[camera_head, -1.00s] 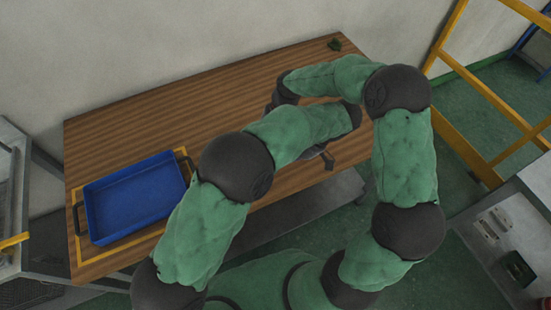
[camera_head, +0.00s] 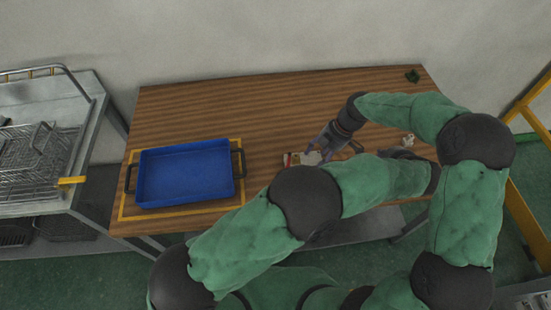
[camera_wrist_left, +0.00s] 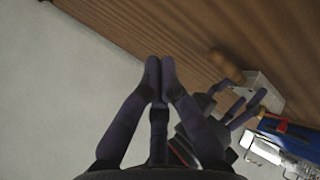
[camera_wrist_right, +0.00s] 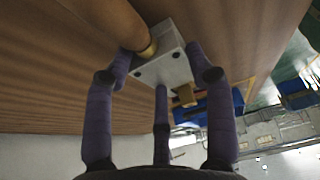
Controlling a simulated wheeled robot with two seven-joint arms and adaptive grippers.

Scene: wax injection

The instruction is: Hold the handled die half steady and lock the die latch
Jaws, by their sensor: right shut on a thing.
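The die (camera_wrist_right: 165,58) is a pale grey metal block with a wooden handle (camera_wrist_right: 112,22) at one end and a small brass-coloured latch piece (camera_wrist_right: 184,95) on the side. My right gripper (camera_wrist_right: 160,78) is shut on the die, its fingers around the block. In the head view my right gripper (camera_head: 322,145) is low over the table. The left wrist view also shows the die (camera_wrist_left: 264,92) and its handle (camera_wrist_left: 226,64). My left gripper (camera_wrist_left: 160,64) is shut and empty, its fingertips together, apart from the die.
A blue tray (camera_head: 138,178) with dark handles stands at the table's left. A pale object with red and yellow (camera_head: 297,159) lies by my right gripper. A small green item (camera_head: 412,76) is at the back right. The back middle of the wooden table (camera_head: 260,105) is clear.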

